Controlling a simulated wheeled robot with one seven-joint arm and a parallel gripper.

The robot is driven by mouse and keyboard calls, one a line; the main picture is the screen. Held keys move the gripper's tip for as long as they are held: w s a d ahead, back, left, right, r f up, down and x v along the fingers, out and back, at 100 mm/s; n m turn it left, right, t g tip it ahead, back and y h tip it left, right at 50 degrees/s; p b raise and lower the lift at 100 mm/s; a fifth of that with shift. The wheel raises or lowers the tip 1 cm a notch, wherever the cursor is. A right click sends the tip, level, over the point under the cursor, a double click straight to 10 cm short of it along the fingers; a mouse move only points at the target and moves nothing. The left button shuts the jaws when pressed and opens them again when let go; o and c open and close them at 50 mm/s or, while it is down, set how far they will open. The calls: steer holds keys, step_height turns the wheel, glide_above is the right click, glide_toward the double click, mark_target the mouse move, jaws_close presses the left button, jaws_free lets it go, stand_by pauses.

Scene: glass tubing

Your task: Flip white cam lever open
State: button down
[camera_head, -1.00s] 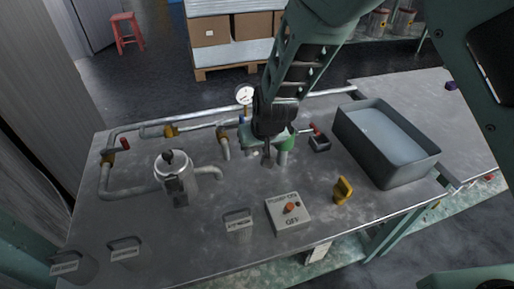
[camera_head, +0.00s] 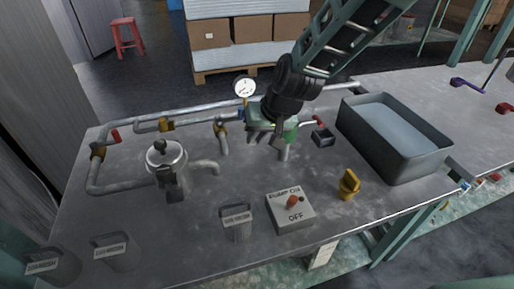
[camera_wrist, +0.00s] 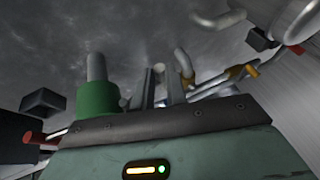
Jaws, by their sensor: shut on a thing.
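A green coupling (camera_head: 291,130) with a pale pipe stub stands at the middle of the bench's pipework; it also shows at the left in the wrist view (camera_wrist: 97,100). My gripper (camera_head: 277,142) reaches down beside it, tilted. In the wrist view, my two fingers (camera_wrist: 162,80) stand close together just right of the green coupling. They are shut on a small pale piece between them, which seems to be the white cam lever (camera_wrist: 160,69). Most of the lever is hidden by the fingers and wrist.
A pressure gauge (camera_head: 245,88) and pipes with yellow fittings lie behind and left. A small dark box (camera_head: 323,137) and a grey water tray (camera_head: 439,166) stand to the right. A pump switch box (camera_head: 291,212), yellow valve handle (camera_head: 349,183) and lidded pot (camera_head: 166,158) stand nearer.

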steer(key=y+b, duration=0.1)
steer(key=b, duration=0.2)
steer(key=r+y+b, duration=0.1)
steer(key=b, duration=0.3)
steer(key=shift+d+r+m+g+y, duration=0.15)
steer(key=shift+m+g+y, duration=0.15)
steer(key=c, duration=1.4)
jaws_free()
steer(key=shift+d+r, duration=0.1)
steer(key=p+v, duration=0.3)
steer(key=v, duration=1.4)
steer(key=shift+p, duration=0.35)
